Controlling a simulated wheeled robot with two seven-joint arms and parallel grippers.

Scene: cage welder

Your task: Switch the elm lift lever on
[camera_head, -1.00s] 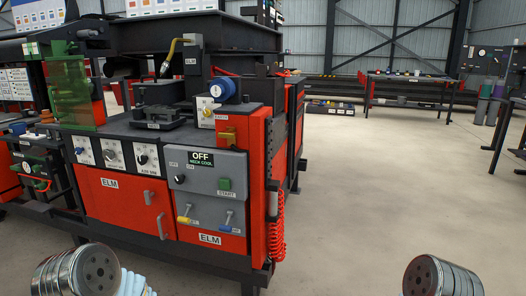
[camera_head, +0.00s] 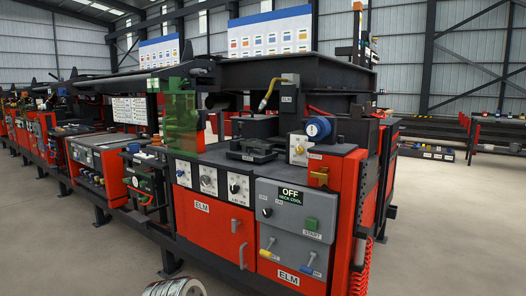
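The red ELM machine (camera_head: 207,226) stands in the middle right of the head view. Its grey control panel (camera_head: 285,220) has a display (camera_head: 290,196) reading OFF, a green START button (camera_head: 312,224) and a small black knob. Two small metal levers sit low on the panel's front: a left one (camera_head: 270,243) by a yellow tag and a right one (camera_head: 310,260) by a blue tag. The lever tags are too small to read, so I cannot tell which is lift.
A blue round knob (camera_head: 318,128) and a yellow-brown block (camera_head: 318,176) sit above the panel. A green clear screen (camera_head: 181,126) stands at the machine's left corner. More red machines (camera_head: 90,160) run off leftward. The floor (camera_head: 440,230) at right is clear.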

